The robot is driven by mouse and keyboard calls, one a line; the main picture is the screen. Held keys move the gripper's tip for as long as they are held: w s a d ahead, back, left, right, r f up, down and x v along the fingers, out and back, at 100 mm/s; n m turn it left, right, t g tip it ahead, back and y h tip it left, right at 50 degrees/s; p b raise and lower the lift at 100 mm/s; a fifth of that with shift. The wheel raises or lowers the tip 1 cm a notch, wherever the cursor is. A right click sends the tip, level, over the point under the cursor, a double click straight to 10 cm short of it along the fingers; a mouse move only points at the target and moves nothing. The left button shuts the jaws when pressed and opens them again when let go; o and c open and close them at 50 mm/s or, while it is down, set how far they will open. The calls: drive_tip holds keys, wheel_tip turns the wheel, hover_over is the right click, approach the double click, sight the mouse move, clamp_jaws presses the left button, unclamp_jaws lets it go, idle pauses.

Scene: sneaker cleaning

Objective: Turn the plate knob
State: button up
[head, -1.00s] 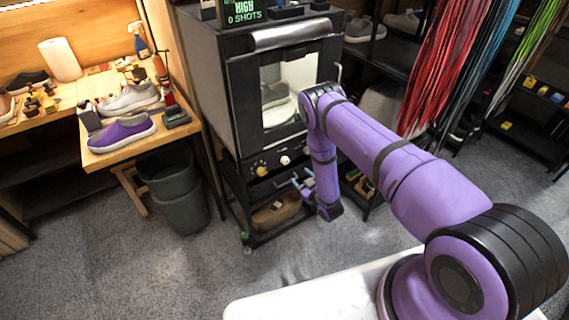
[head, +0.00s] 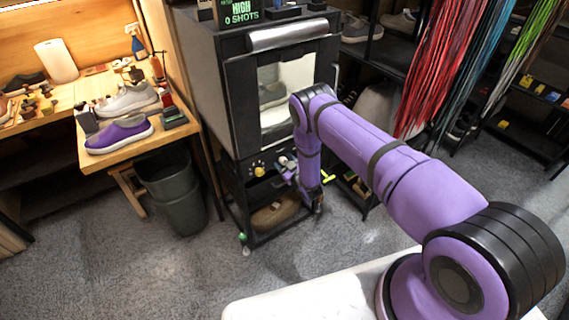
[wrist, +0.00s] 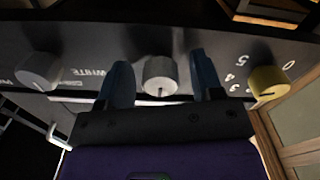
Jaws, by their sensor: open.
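The oven-like box's control panel fills the top of the wrist view and appears upside down. A pale round knob (wrist: 160,76) sits in the middle of the panel. My gripper (wrist: 162,66) is open, its two dark blue fingers on either side of this knob; I cannot tell whether they touch it. A grey knob (wrist: 38,71) is at left, near the word "WHITE". A yellow knob (wrist: 268,82) with numbers beside it is at right and also shows in the head view (head: 258,171). The plate label is not clearly readable, so I cannot tell which knob it marks.
The black box (head: 212,75) stands on a black shelf frame, with a shoe behind its window. A workbench (head: 95,162) with shoes and bottles is at left. A dark bin (head: 183,212) stands below it. Grey carpet (head: 110,275) is clear in front.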

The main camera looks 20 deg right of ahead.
drive_tip(key=c, duration=0.9)
drive_tip(key=shift+m, duration=0.3)
drive_tip(key=m, duration=0.8)
drive_tip(key=shift+m, duration=0.4)
drive_tip(key=m, duration=0.4)
drive_tip(key=shift+a+m, duration=0.15)
drive_tip(key=shift+m, duration=0.15)
drive_tip(key=shift+r+m, duration=0.1)
drive_tip(key=shift+m, duration=1.7)
drive_tip(key=shift+a, duration=0.1)
